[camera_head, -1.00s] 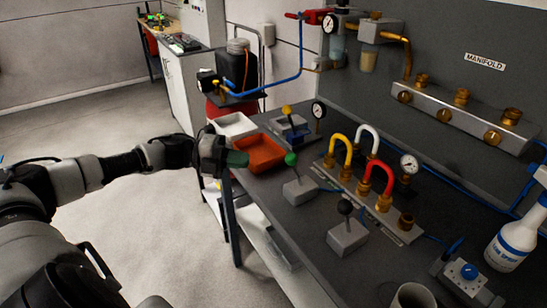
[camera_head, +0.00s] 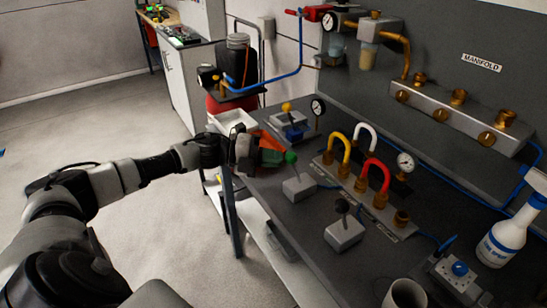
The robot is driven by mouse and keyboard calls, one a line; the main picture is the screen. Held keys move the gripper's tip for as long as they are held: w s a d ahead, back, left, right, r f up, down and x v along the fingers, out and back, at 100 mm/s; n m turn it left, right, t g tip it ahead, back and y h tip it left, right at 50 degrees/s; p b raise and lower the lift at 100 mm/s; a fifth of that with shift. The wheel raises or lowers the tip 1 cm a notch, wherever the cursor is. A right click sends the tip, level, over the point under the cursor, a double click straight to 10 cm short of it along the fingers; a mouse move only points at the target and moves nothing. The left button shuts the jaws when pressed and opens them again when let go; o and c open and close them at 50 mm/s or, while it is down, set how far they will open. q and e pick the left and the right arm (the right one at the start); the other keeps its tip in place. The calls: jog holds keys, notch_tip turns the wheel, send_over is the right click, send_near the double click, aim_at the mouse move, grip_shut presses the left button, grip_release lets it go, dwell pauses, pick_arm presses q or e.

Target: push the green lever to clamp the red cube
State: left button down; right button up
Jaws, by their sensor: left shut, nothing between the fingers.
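The green lever (camera_head: 291,157) is a green ball knob above a grey block (camera_head: 299,188) near the front of the dark bench. My left gripper (camera_head: 273,157) comes in from the left, shut and empty, with green-tinted fingertips. Its tips are right beside the green knob; I cannot tell whether they touch it. I cannot make out the red cube. An orange-red tray (camera_head: 270,138) lies behind my left gripper and is partly hidden by it. My right gripper is not in view.
A black-knobbed lever block (camera_head: 344,234) stands nearer. A yellow-knobbed lever (camera_head: 287,107) is behind. Yellow, white and red hoses (camera_head: 375,176) arch at the right. A white tray (camera_head: 232,121), gauges and a spray bottle (camera_head: 508,236) stand around.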

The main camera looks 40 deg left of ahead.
pick_arm(q)
jog(key=w+d+r+n+g+y+p, duration=0.1)
jog(key=w+d+r+g+y+p, duration=0.1)
jog(key=w+p, duration=0.5)
jog(key=shift+w+d+n+g+p, duration=0.35)
jog(key=shift+d+p, duration=0.2)
jog(key=shift+p, duration=0.55)
jog(key=shift+r, duration=0.2)
